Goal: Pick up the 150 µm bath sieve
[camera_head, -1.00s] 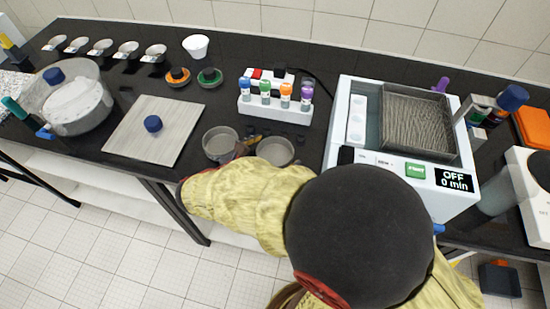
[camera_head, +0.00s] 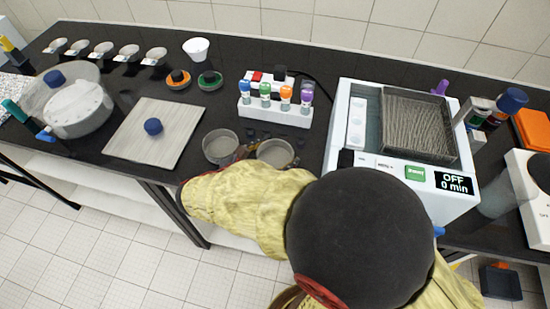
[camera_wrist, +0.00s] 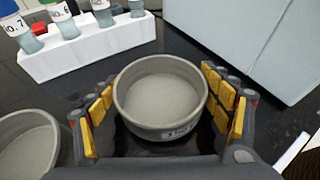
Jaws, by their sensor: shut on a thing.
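Two round grey sieves show in the head view, one on the left (camera_head: 220,146) and one on the right (camera_head: 275,153). In the wrist view my gripper (camera_wrist: 160,82) is shut on the right-hand sieve (camera_wrist: 160,92), with yellow finger pads on both sides of its wall. This sieve is upright and looks empty. A label on its near wall starts with a "1", but the rest is too blurred to read. I cannot tell whether it touches the bench. The other sieve (camera_wrist: 26,145) lies just left of the left fingers. My arm hides most of the gripper in the head view.
A white rack (camera_head: 275,114) of colour-capped bottles stands just behind the sieves. A white shaker bath (camera_head: 395,166) reading OFF, 0 min stands to the right. A pale board (camera_head: 180,135) with a blue-capped item lies left. Black bench surface is free between rack and bath.

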